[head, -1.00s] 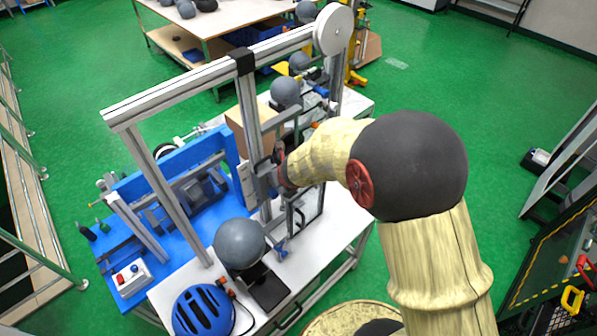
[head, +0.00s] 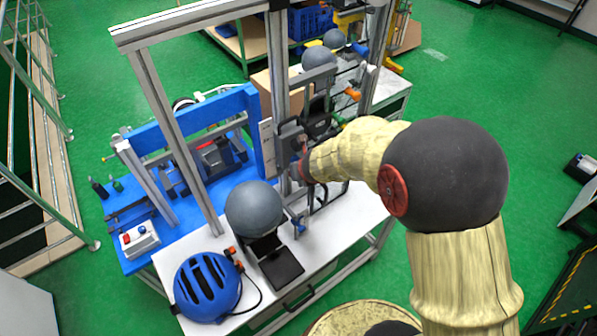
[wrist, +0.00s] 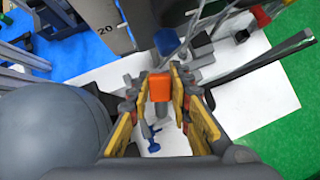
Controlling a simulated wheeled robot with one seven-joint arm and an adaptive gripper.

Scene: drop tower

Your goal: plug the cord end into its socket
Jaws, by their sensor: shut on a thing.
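My gripper (wrist: 160,92) is shut on a small orange block (wrist: 160,87), which sits between its fingertips in the wrist view. I cannot tell whether this block is the cord end. In the head view my gripper (head: 300,170) is beside the tower's upright, above the white table, and what it holds is hidden there. A black cord (head: 260,291) lies on the table beside the blue helmet, with orange connector parts (head: 234,257) at its end. I cannot make out a socket clearly.
The blue helmet (head: 207,287) and a grey ball-shaped headform (head: 255,208) stand on the white table (head: 345,215). The headform is close on the left in the wrist view (wrist: 55,130).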

